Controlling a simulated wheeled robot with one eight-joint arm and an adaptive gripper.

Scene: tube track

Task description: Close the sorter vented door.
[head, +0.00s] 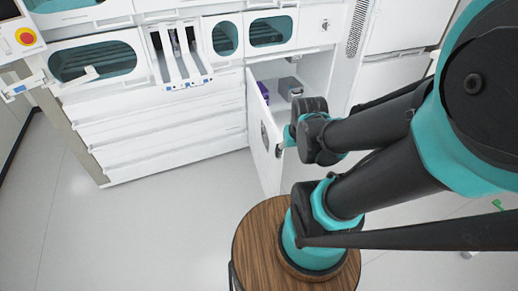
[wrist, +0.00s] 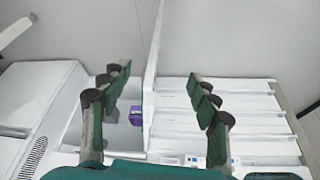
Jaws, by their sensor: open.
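The sorter vented door (head: 258,135) is a white panel standing open, swung out from the lower right compartment of the white sorter cabinet. A round dark vent shows on it. In the wrist view the door (wrist: 153,60) is seen almost edge-on, running up the picture between my two fingers. My gripper (wrist: 158,76) is open, one finger on each side of the door in the picture. I cannot tell whether either finger touches it. In the head view my wrist hides part of the gripper, which is by the door's right side.
Inside the open compartment are a grey box (head: 290,87) and a purple item (head: 263,93). White drawers (head: 160,130) lie left of the door. A round wooden-topped stand (head: 260,245) carries my arm's base. The floor (head: 150,225) to the left is clear.

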